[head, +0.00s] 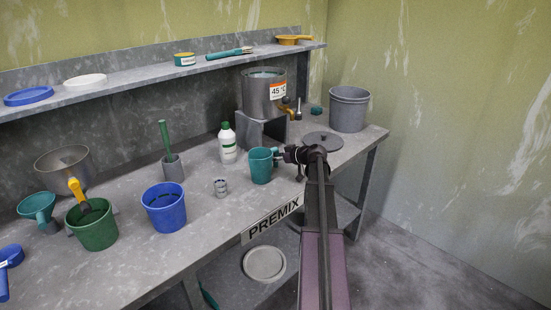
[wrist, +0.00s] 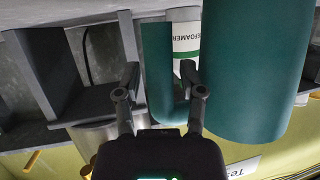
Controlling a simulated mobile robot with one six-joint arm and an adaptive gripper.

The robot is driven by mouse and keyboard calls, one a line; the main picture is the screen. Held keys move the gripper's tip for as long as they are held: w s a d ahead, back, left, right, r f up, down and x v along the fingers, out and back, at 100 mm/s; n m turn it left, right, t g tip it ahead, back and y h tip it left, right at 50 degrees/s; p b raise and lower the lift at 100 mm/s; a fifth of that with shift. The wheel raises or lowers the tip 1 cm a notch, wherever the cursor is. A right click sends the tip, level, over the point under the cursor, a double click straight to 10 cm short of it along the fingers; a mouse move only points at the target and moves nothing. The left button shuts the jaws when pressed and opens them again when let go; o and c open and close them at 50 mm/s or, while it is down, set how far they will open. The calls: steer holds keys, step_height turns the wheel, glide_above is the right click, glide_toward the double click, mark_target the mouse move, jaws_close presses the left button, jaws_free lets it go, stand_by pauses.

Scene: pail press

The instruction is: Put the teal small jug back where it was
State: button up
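The teal small jug (head: 261,166) appears to stand upright on the grey bench, near its front edge. Its handle points right, toward my arm. My gripper (head: 281,157) is at the handle side of the jug. In the wrist view the jug's body (wrist: 255,70) fills the right side, and its handle (wrist: 158,60) lies between my two fingers (wrist: 160,80). The fingers look apart, one on each side of the handle; I see no clear grip on it.
A blue pail (head: 164,207) is farther left. A dark round lid (head: 323,141) and a grey bucket (head: 348,108) are on the right.

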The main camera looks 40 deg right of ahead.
steer(key=shift+r, duration=0.15)
stand_by(0.3)
steer(key=shift+s+r, duration=0.1)
steer(key=shift+r, duration=0.05)
steer(key=p+v, duration=0.4)
steer(key=v, duration=0.8)
steer(key=shift+p, duration=0.35)
